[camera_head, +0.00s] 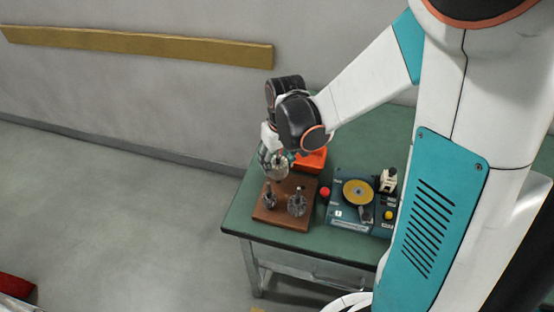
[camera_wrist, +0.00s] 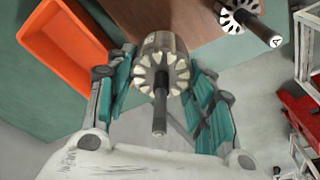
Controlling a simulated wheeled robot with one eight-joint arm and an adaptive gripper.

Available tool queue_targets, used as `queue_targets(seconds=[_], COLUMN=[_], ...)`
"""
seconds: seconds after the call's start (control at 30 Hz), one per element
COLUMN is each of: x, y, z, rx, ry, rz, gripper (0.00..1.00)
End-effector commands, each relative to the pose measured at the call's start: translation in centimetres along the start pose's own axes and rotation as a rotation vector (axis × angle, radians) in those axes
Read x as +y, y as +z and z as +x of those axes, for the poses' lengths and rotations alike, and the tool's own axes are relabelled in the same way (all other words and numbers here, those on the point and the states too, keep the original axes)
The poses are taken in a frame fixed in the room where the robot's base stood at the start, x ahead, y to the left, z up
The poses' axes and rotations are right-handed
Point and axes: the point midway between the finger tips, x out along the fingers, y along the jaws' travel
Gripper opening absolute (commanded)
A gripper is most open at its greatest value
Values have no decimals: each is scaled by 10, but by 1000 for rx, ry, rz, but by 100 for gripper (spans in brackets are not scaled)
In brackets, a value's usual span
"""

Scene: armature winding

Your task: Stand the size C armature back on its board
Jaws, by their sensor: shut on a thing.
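My gripper (camera_head: 271,157) is shut on a large armature (camera_head: 277,168) with a ribbed grey core and a dark shaft. In the wrist view this armature (camera_wrist: 161,78) sits between the teal fingers, its shaft end toward the camera; I can read no letter on it. It appears above the back part of the brown wooden board (camera_head: 274,221); whether it touches the board I cannot tell. Two other armatures stand on the board, a smaller one (camera_head: 269,201) at left and another (camera_head: 297,205) at right. One, with an A on its shaft end (camera_wrist: 275,41), shows in the wrist view.
An orange tray (camera_head: 314,160) lies behind the board on the green table (camera_head: 238,213). A red button (camera_head: 324,192) and a winding machine with a yellow disc (camera_head: 357,193) stand to the right. The board is close to the table's front left corner.

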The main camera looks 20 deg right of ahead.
Motion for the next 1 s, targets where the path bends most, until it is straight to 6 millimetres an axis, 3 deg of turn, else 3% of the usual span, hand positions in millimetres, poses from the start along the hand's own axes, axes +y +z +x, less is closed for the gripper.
queue_targets(seconds=[1.0], x=[0], y=[4], z=[24], rx=[0], ry=[0], rz=[0], gripper=[6])
